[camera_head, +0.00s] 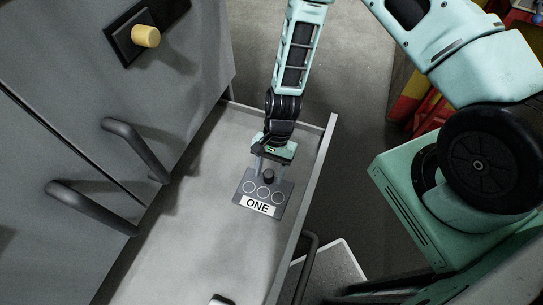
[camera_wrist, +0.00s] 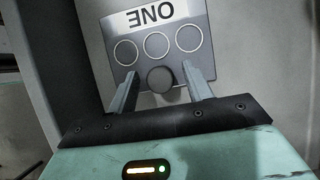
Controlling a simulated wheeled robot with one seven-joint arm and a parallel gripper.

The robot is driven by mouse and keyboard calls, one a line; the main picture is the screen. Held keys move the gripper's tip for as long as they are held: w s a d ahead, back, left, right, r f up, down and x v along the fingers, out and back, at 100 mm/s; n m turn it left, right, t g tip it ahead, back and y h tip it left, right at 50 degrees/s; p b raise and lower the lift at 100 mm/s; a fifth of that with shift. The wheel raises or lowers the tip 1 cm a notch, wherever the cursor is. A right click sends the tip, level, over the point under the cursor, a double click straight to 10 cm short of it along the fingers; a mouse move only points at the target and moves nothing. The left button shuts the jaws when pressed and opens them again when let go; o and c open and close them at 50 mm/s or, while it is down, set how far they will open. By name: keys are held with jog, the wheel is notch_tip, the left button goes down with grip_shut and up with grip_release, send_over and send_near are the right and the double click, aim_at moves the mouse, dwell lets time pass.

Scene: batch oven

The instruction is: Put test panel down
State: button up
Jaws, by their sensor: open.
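The test panel (camera_head: 258,205) is a grey plate with a white label reading "ONE", a row of three ring marks and a dark round knob. In the head view it lies in a pale grey drawer or tray (camera_head: 205,235), near its right wall. The panel also shows in the wrist view (camera_wrist: 188,70), with its label upside down. My gripper (camera_head: 270,175) is over the panel's knob end. In the wrist view its two fingers (camera_wrist: 163,92) stand apart on either side of the knob (camera_wrist: 160,79), with gaps visible between. Whether the fingertips touch the panel is unclear.
The grey cabinet front (camera_head: 75,100) with two dark bar handles (camera_head: 137,148) and a yellow knob (camera_head: 146,36) stands at the left. The drawer's raised right wall (camera_head: 303,210) runs close beside the panel. The drawer floor left of the panel is bare.

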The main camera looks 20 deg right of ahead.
jog(key=b+v, duration=0.4)
jog(key=v, duration=0.7)
jog(key=s+a+r+n+t+h, duration=0.1)
jog(key=s+a+r+n+t, duration=0.1)
jog(key=s+r+n, duration=0.5)
jog(key=s+a+r+n+t+h, duration=0.1)
jog(key=s+r+n, duration=0.6)
jog(key=r, duration=0.8)
jog(key=a+n+h, duration=0.1)
jog(key=n, duration=0.1)
jog(key=shift+s+n+t, duration=0.2)
jog(key=shift+n+t, duration=0.2)
jog(key=shift+a+r, duration=0.15)
